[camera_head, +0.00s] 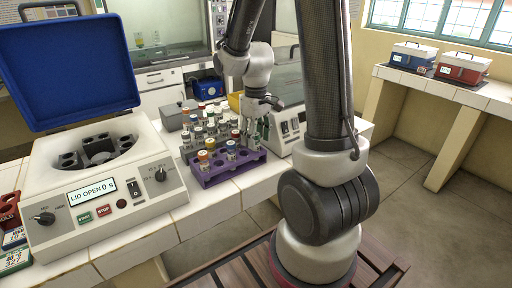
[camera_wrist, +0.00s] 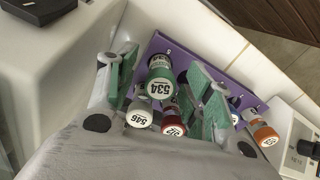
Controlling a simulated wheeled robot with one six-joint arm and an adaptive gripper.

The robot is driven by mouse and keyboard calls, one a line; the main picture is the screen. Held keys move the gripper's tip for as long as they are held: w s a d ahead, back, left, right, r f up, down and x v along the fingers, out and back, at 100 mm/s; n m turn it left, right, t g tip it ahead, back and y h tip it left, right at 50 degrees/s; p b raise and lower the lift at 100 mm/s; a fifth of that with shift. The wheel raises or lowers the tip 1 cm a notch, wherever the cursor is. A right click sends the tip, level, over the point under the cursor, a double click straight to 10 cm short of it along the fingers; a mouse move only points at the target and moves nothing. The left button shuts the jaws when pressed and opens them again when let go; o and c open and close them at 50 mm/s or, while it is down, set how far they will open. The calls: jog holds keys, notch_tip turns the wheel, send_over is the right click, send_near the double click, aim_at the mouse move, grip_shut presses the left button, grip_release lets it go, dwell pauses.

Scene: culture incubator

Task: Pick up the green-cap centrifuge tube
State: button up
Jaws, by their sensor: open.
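The green-cap tube (camera_wrist: 160,79), marked 534, stands in the purple rack (camera_wrist: 240,63) in the wrist view. My gripper (camera_wrist: 163,68) is open, with one green-padded finger to the left of this tube and one to its right. I cannot tell whether either pad touches it. A white-cap tube (camera_wrist: 140,113) marked 546 and a red-cap tube (camera_wrist: 173,121) are close by, below it in the picture. In the head view my gripper (camera_head: 263,118) is over the right back part of the purple rack (camera_head: 222,172), and the green cap cannot be made out there.
An orange-cap tube (camera_wrist: 265,134) is right of my fingers. Several other capped tubes (camera_head: 209,122) crowd left of my gripper. An open centrifuge (camera_head: 105,180) with a blue lid stands at left. A white device (camera_head: 285,130) with a panel stands just right of the rack.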

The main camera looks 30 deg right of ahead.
jog(key=shift+f, duration=0.35)
jog(key=c, duration=1.1)
jog(key=shift+r, duration=0.1)
